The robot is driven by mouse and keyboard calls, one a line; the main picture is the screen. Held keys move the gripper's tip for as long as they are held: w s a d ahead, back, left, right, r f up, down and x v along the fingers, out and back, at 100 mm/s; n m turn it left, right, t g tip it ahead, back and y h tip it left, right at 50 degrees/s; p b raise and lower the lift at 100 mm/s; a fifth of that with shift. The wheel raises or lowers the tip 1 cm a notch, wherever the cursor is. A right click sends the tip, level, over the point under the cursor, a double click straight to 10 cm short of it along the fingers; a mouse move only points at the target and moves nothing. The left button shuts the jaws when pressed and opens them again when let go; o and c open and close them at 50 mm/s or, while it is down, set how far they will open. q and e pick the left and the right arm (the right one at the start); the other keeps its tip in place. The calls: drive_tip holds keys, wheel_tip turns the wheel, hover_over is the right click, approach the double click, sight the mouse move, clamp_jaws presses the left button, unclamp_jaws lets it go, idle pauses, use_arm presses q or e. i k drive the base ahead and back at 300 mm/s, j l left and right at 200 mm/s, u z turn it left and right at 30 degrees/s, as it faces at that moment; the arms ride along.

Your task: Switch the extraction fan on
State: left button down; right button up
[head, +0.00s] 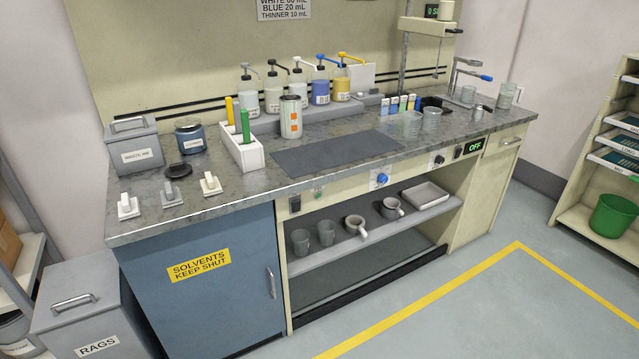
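The fan itself is not identifiable, and no readable label tells which control belongs to it. The bench's front panel carries a dark rocker-like switch (295,203) at the left with a small greenish round part (319,194) beside it. A blue knob (382,179) sits mid-panel, and a black knob (438,160) is further right. At the right end a dark switch (458,152) stands beside a small display (475,147) reading "OFF" in green. The switch positions are too small to tell. Neither of my grippers is in view.
The bench top (235,190) holds pump bottles, a grey mat (335,153), jars and glass beakers. Below are a blue solvents cupboard (225,280) and an open shelf (330,255) with mugs. A grey rags bin (90,310) stands at left. The floor in front (480,310) is clear.

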sight(297, 206)
drive_tip(key=i+l, duration=0.15)
drive_tip(key=i, duration=0.3)
drive_tip(key=i+l, duration=0.15)
drive_tip(key=i, duration=0.3)
drive_tip(key=l+z, duration=0.05)
